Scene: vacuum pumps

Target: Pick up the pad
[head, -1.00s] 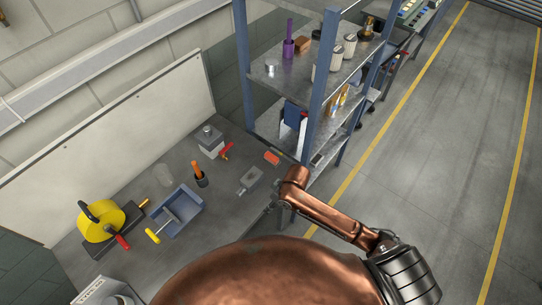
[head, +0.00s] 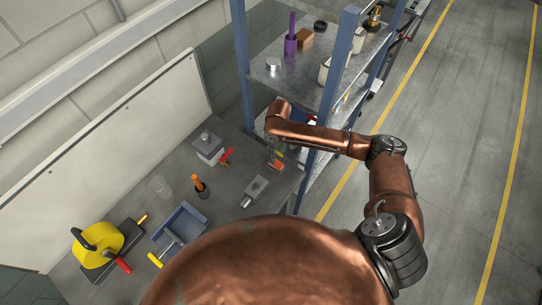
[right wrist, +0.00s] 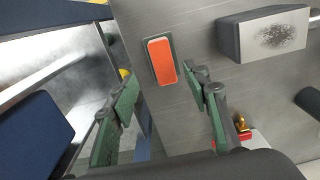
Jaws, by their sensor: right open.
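The pad (head: 275,166), a small orange block with a dark grey edge, lies on the workbench near its right side. In the right wrist view the pad (right wrist: 162,61) lies flat on the metal top, just beyond the space between my fingertips. My right gripper (head: 275,150) is above the pad and partly hides it in the head view. In the right wrist view the right gripper (right wrist: 163,84) has its two green fingers spread apart with nothing between them. My left gripper is not in view.
A grey block-like tool (head: 256,189) lies left of the pad. A grey box (head: 208,147) and a red-handled valve (head: 226,156) stand further back. The blue shelf post (head: 327,85) rises close to my right arm. A blue tray (head: 187,222) is further left.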

